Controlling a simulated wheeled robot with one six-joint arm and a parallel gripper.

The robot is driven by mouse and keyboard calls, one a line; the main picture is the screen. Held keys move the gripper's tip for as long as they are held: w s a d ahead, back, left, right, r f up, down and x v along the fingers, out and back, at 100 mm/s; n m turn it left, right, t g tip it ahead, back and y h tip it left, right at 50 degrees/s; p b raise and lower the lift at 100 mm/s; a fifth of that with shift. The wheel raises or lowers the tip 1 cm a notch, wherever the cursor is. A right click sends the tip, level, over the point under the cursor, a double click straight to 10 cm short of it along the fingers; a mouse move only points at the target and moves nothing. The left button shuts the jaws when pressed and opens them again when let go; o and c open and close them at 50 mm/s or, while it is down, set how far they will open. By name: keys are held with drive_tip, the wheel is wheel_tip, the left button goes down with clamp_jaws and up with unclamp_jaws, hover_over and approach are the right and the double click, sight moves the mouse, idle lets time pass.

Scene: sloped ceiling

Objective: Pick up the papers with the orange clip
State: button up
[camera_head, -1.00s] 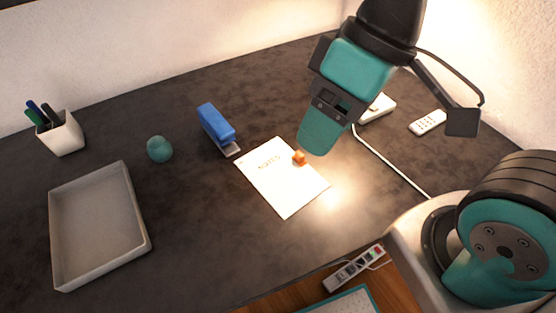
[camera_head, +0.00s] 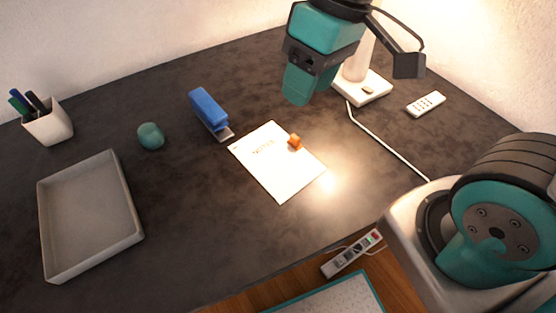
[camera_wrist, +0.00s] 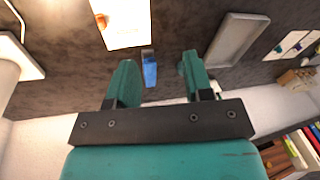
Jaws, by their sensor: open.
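The white papers (camera_head: 279,169), headed "NOTES", lie flat on the dark desk in the head view. The orange clip (camera_head: 295,141) sits on their right edge near the top. In the wrist view the papers (camera_wrist: 124,22) are at the top edge, partly cut off, with the orange clip (camera_wrist: 101,21) at their left side. My gripper (camera_head: 297,98) is above the desk, behind the papers in the head view. Its two teal fingers (camera_wrist: 154,80) are apart in the wrist view, with nothing held between them.
A blue stapler (camera_head: 209,110) lies left of the papers. A teal ball-like object (camera_head: 150,136), a grey tray (camera_head: 135,222) and a white pen cup (camera_head: 50,126) are farther left. A lamp base (camera_head: 374,91), its cord and a remote (camera_head: 426,104) are at right.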

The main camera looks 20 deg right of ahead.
drive_tip(key=w+d+f+m+h+b, duration=0.2)
drive_tip(key=w+d+f+h+b, duration=0.15)
drive_tip(key=w+f, duration=0.8)
hover_over(294, 135)
drive_tip(key=shift+y, duration=0.25)
drive_tip(key=f, duration=1)
drive_tip(key=shift+s+a, duration=0.2)
drive_tip(key=shift+a, duration=0.2)
drive_tip(key=shift+w+d+f, duration=0.1)
drive_tip(key=shift+d+f, duration=0.1)
drive_tip(key=shift+f, duration=1.3)
drive_tip(key=shift+w+d+f, duration=0.1)
drive_tip(key=shift+d+f, duration=0.05)
drive_tip(key=shift+f, duration=1.35)
clamp_jaws()
